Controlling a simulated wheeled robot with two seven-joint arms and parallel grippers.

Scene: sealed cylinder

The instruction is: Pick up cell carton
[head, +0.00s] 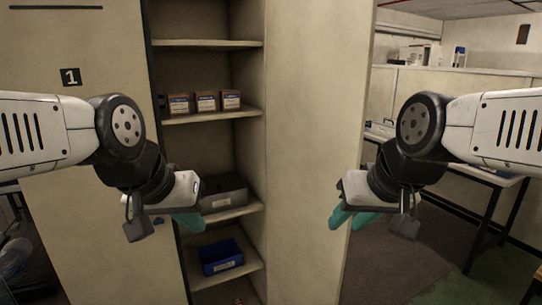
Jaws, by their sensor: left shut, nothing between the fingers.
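Three small brown cartons with white and blue labels stand side by side on an upper shelf of the open cabinet: a left one (179,104), a middle one (206,101) and a right one (231,99). The labels are too small to read, so I cannot tell which is the cell carton. My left gripper (188,219) is in front of the cabinet, below the cartons and apart from them, shut and empty. My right gripper (348,219) is to the right, in front of the cabinet's right side, with its teal fingers apart and nothing visible between them.
A dark grey bin (223,195) sits on a middle shelf, partly hidden by my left gripper. A blue bin (221,257) sits on a lower shelf. The cabinet's right panel (315,130) bounds the opening. A desk (480,172) stands at right.

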